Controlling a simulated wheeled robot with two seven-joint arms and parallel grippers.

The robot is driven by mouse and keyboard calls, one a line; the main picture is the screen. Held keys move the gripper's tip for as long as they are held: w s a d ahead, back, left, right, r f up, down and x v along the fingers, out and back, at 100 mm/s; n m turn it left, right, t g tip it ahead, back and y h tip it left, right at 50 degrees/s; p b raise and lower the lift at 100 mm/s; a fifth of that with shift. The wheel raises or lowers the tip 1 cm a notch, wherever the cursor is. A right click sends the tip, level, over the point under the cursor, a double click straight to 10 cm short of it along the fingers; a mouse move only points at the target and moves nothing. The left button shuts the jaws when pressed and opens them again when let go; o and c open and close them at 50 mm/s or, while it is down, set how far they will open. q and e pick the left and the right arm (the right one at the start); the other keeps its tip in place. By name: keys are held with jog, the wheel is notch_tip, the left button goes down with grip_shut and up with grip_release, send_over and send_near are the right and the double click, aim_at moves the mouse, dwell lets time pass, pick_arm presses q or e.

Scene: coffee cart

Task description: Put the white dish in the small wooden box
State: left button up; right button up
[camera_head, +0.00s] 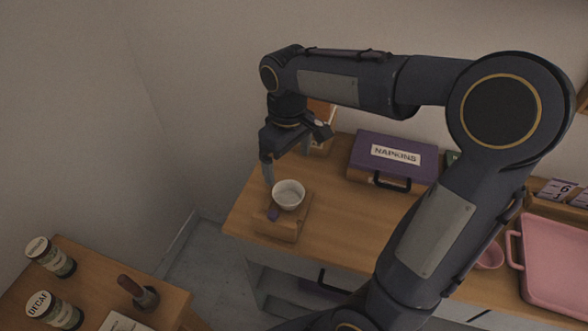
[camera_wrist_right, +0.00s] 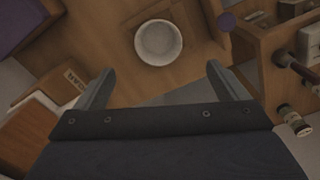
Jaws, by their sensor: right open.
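The white dish (camera_head: 289,193) is a small round bowl, upright over the small wooden box (camera_head: 280,231) near the table's left end. I cannot tell how deep it sits in the box. The dish (camera_wrist_right: 158,42) also shows in the right wrist view, ahead of and between the fingers, with the wooden rim (camera_wrist_right: 183,14) behind it. My right gripper (camera_head: 287,167) is open and empty, pointing down above and behind the dish, apart from it. Its fingers also show in the wrist view (camera_wrist_right: 159,72). My left gripper is not in view.
A purple napkins case (camera_head: 365,173) stands to the right, and a wooden container (camera_head: 321,122) behind the gripper. A pink tray (camera_head: 556,262) lies far right. Jars (camera_head: 53,311) stand on another table. Table between box and case is clear.

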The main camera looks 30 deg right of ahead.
jog(key=s+a+m+t+y, duration=0.1)
jog(key=s+a+m+t, duration=0.1)
jog(key=s, duration=0.6)
jog(key=s+a+f+m+t+y, duration=0.1)
jog(key=s+a+m+t+y, duration=0.1)
jog(key=s, duration=0.6)
jog(key=shift+s+m+t+y, duration=0.3)
jog(key=shift+m+t, duration=0.4)
